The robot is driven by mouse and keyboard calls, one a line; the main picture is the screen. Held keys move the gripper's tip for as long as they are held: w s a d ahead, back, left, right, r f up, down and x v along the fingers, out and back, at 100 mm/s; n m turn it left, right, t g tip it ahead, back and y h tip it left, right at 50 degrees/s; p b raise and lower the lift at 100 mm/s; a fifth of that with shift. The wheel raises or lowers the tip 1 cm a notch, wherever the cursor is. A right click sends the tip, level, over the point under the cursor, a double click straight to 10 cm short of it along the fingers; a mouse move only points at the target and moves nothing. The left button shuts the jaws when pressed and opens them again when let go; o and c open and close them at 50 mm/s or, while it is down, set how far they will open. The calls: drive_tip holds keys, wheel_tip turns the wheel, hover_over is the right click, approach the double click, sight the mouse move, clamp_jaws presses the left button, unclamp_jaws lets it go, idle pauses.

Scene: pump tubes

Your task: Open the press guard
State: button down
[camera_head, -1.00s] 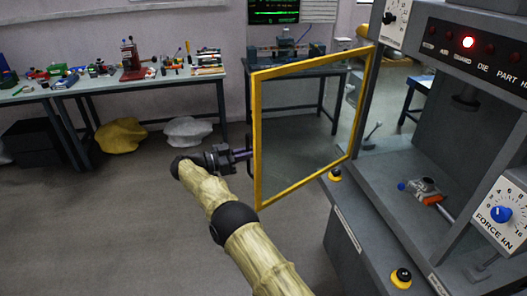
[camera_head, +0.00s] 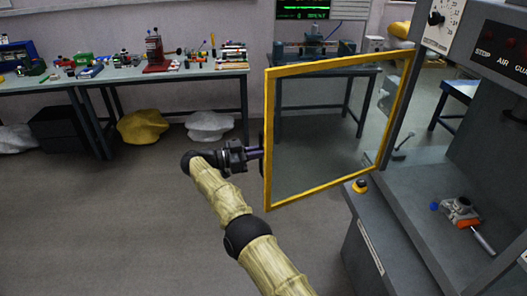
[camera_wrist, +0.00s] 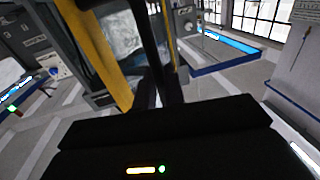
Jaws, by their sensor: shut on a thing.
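The press guard is a clear panel in a yellow frame (camera_head: 335,64), standing swung out from the grey press (camera_head: 440,262) on its right edge. The press opening behind it is exposed. My gripper (camera_head: 259,153) is at the guard's outer left edge, shut on the dark upright handle there. The handle is mostly hidden by the fingers and frame. In the wrist view the yellow frame (camera_wrist: 100,55) runs down to the left of the fingers (camera_wrist: 158,95), and the dark handle (camera_wrist: 148,35) rises from between them.
A grey and orange fixture (camera_head: 461,213) with a blue knob sits on the press bed. A yellow-ringed button (camera_head: 360,186) is on the press front ledge. A cluttered bench (camera_head: 120,80) stands at the back left. The floor left of the guard is clear.

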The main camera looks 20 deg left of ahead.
drive_tip(key=shift+w+d, duration=0.1)
drive_tip(key=c, duration=1.6)
unclamp_jaws()
drive_tip(key=shift+c, duration=0.2)
drive_tip(key=shift+r, duration=0.1)
